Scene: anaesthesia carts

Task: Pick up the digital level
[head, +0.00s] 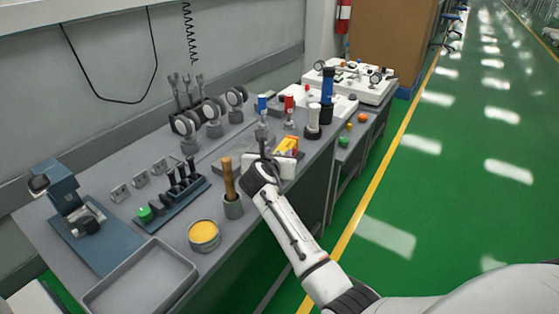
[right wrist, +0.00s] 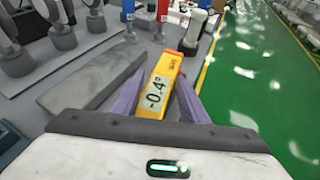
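The digital level (head: 287,146) is yellow-orange and sits at the far part of the grey bench, just beyond my right gripper (head: 262,160) in the head view. In the right wrist view the level (right wrist: 160,88) shows a display reading -0.4° and lies slightly tilted between the two purple fingers of my right gripper (right wrist: 164,75). The fingertips are close to its two sides; whether they press on it cannot be made out. My left gripper is not in view.
A grey slab (right wrist: 92,78) lies left of the level. Dial gauges (head: 187,124) on stands, red and blue upright tools (head: 327,86) and a white cylinder (head: 313,120) stand around it. Nearer are a wooden-handled tool in a cup (head: 232,205), a yellow-filled tin (head: 204,235) and a tray (head: 140,283).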

